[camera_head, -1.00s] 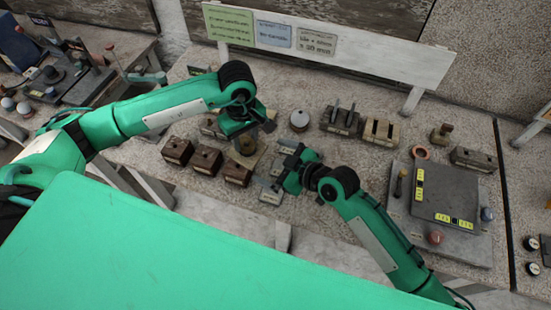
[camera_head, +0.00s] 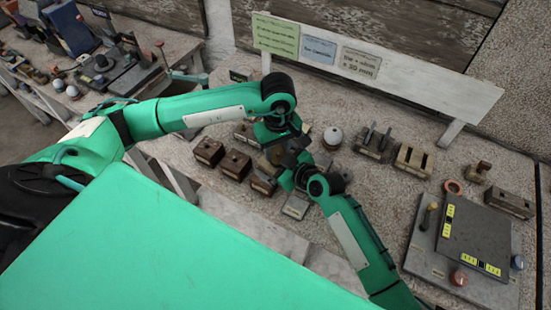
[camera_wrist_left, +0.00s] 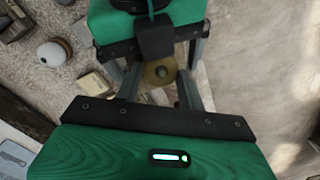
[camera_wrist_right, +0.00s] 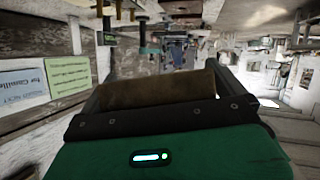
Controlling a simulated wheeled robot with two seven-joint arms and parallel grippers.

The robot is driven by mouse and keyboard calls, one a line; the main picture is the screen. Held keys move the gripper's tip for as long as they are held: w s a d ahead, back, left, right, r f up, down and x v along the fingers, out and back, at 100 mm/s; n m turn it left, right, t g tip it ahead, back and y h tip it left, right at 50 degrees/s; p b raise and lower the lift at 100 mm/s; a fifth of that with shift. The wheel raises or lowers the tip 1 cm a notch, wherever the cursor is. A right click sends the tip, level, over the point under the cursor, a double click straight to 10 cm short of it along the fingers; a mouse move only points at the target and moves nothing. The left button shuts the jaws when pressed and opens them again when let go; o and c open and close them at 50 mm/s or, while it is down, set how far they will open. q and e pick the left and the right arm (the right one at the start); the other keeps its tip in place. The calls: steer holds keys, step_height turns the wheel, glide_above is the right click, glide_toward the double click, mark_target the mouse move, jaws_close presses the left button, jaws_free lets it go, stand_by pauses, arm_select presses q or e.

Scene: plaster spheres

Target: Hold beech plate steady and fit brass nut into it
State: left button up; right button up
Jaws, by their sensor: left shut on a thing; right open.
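A round brass-coloured piece with a grey centre, which I take for the brass nut (camera_wrist_left: 160,71), sits between the fingers of my left gripper (camera_wrist_left: 158,88). In the head view my left gripper (camera_head: 274,150) is shut on it above the bench. My right gripper (camera_head: 290,165) is open close beside it, its fingers reaching around the piece from the opposite side. In the right wrist view a brown surface fills the space between the open fingers (camera_wrist_right: 155,88). A pale tan piece (camera_wrist_left: 95,85) lies below; whether it is the beech plate I cannot tell.
Brown holed blocks (camera_head: 208,152) stand left of the grippers. A white-topped sphere (camera_head: 333,137), a dark slotted block (camera_head: 374,142) and a pale slotted block (camera_head: 415,160) stand to the right. A grey panel with yellow labels (camera_head: 472,235) lies further right. A sign board (camera_head: 380,72) stands behind.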

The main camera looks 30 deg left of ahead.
steer(key=shift+a, duration=0.1)
steer(key=shift+c, duration=0.8)
steer(key=c, duration=0.8)
stand_by(0.7)
